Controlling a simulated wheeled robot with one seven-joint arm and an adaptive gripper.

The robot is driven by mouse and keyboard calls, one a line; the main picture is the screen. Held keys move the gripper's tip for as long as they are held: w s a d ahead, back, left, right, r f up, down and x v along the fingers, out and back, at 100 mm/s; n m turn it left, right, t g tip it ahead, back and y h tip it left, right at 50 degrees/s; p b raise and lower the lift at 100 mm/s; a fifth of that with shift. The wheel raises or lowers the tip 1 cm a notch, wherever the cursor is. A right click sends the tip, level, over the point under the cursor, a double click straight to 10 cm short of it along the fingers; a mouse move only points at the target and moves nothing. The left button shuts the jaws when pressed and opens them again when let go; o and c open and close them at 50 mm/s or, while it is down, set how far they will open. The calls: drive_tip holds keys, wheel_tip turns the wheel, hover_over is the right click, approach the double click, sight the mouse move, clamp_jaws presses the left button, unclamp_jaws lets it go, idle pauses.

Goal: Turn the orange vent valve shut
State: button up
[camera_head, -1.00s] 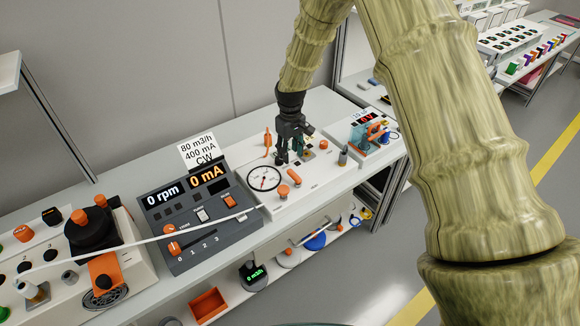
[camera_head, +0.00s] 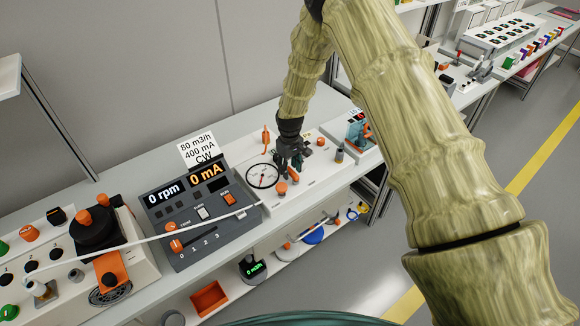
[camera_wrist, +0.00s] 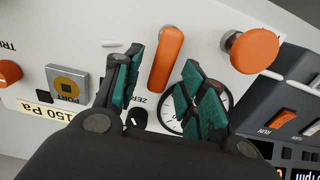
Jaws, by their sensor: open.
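An orange lever handle (camera_wrist: 168,52), apparently the vent valve, sits on the white gauge panel; I cannot read a vent label. In the wrist view it lies between the two teal-padded fingers of my gripper (camera_wrist: 163,68), which are spread apart with a gap on each side. In the head view my gripper (camera_head: 291,163) points down over the panel, and the lever (camera_head: 294,174) shows partly behind the fingers. A round orange knob (camera_wrist: 254,50) is to the right in the wrist view, and it also shows in the head view (camera_head: 282,188).
The dial gauge (camera_head: 262,176) is just left of my gripper. An upright orange lever (camera_head: 266,138) and a grey post (camera_head: 339,154) stand on the same panel. A control box (camera_head: 190,214) reading 0 rpm and 0 mA is at left. A white hose crosses in front.

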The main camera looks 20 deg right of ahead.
sight(304, 178)
clamp_jaws()
drive_tip(key=shift+w+d+m+b, duration=0.1)
drive_tip(key=shift+m+b, duration=0.2)
drive_tip(key=m+b, duration=0.1)
drive_tip(key=d+m+b, duration=0.1)
drive_tip(key=shift+f+m, duration=0.15)
drive_tip(key=shift+m, duration=0.15)
drive_tip(key=m, duration=0.2)
drive_tip(key=d+m+b, duration=0.1)
drive_tip(key=shift+m+b, duration=0.3)
drive_tip(key=shift+m, duration=0.1)
drive_tip(key=m, duration=0.1)
drive_tip(key=d+m+b, duration=0.1)
drive_tip(key=m, duration=0.3)
drive_tip(key=shift+s+d, duration=0.3)
drive_tip(key=shift+s, duration=0.1)
drive_tip(key=m, duration=0.2)
drive_tip(key=s+m, duration=0.1)
drive_tip(key=m, duration=0.1)
drive_tip(key=d+m, duration=0.1)
drive_tip(key=shift+s+m+b, duration=0.25)
drive_tip(key=shift+m+b, duration=0.1)
drive_tip(key=shift+m, duration=0.05)
